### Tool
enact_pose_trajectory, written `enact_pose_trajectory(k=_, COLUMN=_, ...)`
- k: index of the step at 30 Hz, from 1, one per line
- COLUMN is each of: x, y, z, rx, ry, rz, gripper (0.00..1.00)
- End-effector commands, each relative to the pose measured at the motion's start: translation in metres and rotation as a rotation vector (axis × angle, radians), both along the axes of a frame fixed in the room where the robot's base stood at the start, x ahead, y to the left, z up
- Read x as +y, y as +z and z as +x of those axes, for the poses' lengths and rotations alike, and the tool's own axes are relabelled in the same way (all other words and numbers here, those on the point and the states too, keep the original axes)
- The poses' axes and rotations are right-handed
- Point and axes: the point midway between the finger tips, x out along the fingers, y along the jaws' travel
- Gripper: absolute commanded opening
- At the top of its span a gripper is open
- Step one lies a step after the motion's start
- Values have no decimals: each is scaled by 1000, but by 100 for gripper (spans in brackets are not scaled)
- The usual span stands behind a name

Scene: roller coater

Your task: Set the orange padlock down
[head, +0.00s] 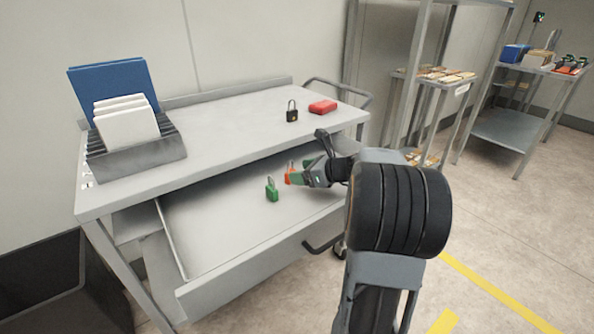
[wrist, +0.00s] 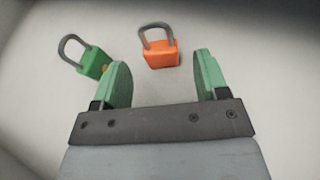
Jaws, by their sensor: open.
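The orange padlock (head: 290,176) stands in the open drawer (head: 215,232) of the grey workbench, partly hidden by my gripper in the head view. In the wrist view the orange padlock (wrist: 159,52) is whole, just beyond my fingertips and between their lines, with its grey shackle towards the top left. My gripper (head: 304,172) is open, with green fingers apart and nothing between them; it also shows in the wrist view (wrist: 160,78). A green padlock (head: 272,190) stands in the drawer left of the orange one, and it also shows in the wrist view (wrist: 94,62).
The benchtop edge overhangs the drawer's back. The drawer's left part is clear. A dark bin (head: 70,290) stands lower left.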

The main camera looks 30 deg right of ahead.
Motion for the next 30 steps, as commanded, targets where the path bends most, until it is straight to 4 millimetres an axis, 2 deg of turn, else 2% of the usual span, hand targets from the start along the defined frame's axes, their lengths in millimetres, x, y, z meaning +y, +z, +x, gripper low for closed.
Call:
enact_pose_trajectory(k=6, x=-15, y=14, z=-26, rx=0, ry=-2, rz=0, gripper=67)
enact_pose_trajectory(k=12, x=-21, y=18, z=-37, rx=0, ry=0, rz=0, gripper=67)
enact_pose_trajectory(k=30, x=-21, y=19, z=-39, rx=0, ry=4, rz=-2, gripper=67)
